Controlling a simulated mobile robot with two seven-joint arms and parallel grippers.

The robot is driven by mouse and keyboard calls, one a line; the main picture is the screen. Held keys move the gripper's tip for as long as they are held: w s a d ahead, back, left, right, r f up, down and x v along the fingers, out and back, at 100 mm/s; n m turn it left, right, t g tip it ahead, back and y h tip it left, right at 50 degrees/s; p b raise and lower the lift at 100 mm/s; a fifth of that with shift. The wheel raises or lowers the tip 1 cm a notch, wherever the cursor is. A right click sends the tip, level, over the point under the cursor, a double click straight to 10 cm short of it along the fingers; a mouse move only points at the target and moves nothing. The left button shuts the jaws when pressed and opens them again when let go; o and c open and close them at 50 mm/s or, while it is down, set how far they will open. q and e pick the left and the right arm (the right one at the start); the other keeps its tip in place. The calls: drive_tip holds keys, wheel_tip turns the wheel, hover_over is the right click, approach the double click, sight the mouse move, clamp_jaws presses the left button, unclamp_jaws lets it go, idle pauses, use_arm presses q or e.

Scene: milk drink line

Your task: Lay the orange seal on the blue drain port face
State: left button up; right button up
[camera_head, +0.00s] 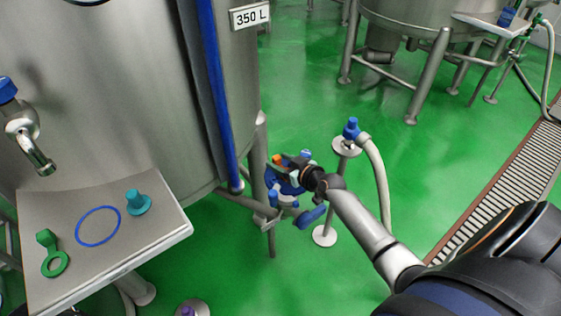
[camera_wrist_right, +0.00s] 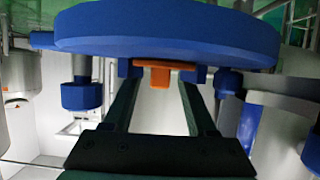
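The orange seal (camera_wrist_right: 160,74) shows in the right wrist view as a small orange tab between the fingertips of my right gripper (camera_wrist_right: 163,84). The blue drain port face (camera_wrist_right: 170,32) is a wide blue disc just beyond the fingertips, filling the top of that view. Most of the seal is hidden, and I cannot tell whether it touches the face. In the head view, my right gripper (camera_head: 303,172) is at the blue port (camera_head: 284,184) beside the tank leg, with a bit of orange at its top left. My left gripper is out of view.
A blue-topped stand (camera_head: 346,147) with a pale hose is close to the right of my gripper. Green floor lies open beyond.

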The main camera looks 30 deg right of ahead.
idle(0.3)
drive_tip(key=shift+s+r, duration=0.1)
drive_tip(key=shift+s, duration=0.15)
drive_tip(key=p+v, duration=0.3)
drive_tip(key=v, duration=0.7)
drive_tip(key=shift+s, duration=0.15)
drive_tip(key=shift+v, duration=0.85)
